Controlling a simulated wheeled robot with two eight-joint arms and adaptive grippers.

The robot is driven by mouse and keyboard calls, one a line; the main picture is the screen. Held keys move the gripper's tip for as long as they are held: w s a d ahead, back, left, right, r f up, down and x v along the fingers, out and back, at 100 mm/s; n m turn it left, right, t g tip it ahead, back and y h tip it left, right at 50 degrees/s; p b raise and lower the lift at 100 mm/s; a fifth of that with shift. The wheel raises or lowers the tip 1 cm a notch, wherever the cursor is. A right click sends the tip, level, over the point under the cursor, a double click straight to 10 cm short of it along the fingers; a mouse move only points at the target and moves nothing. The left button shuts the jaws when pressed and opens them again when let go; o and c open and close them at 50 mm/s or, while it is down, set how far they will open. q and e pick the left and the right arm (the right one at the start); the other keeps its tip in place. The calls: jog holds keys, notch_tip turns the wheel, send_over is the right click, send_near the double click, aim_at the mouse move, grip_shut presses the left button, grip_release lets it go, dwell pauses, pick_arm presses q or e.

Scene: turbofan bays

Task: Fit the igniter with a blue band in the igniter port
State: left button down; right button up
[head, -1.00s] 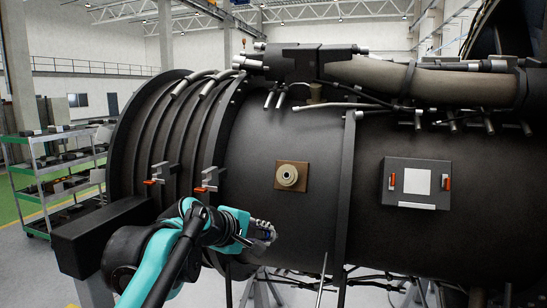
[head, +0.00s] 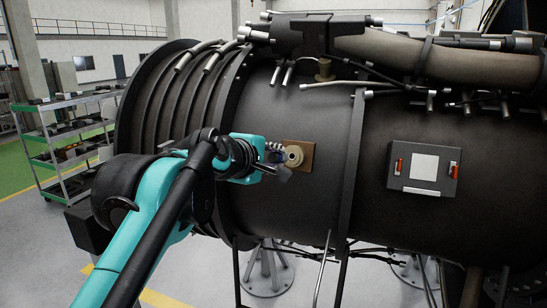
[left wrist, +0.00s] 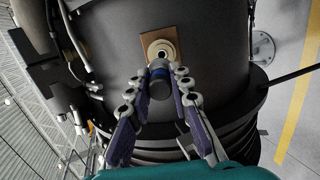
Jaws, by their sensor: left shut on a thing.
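The igniter port is a pale round boss (head: 293,156) on a brown square plate (head: 307,149) on the dark engine casing. In the left wrist view the boss (left wrist: 161,48) shows with a dark hole at its centre. My left gripper (head: 279,161) is just left of the boss. In the left wrist view its fingers (left wrist: 159,82) are shut on a grey cylindrical igniter (left wrist: 161,89) with a blue band at its far end. The igniter points at the boss and overlaps its lower edge in the picture. I cannot tell whether they touch. My right gripper is not in view.
A grey panel (head: 424,172) with red latches is on the casing at right. Pipes (head: 385,52) run along the casing's top. A shelf cart (head: 68,140) stands on the floor at left. Support stands (head: 265,268) are below the engine.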

pick_arm(q)
jog(key=shift+a+x, duration=0.1)
jog(key=shift+x, duration=1.2)
jog(key=shift+a+x, duration=0.15)
jog(key=shift+x, duration=1.15)
jog(key=shift+a+x, duration=0.15)
jog(key=shift+x, duration=1.3)
jog(key=shift+a+x, duration=0.1)
jog(key=shift+x, duration=1.35)
dwell(0.5)
jog(key=c, duration=1.3)
grip_release()
jog(key=shift+w, duration=0.1)
jog(key=shift+r, duration=0.1)
jog(key=v, duration=1.2)
jog(key=shift+w, duration=0.1)
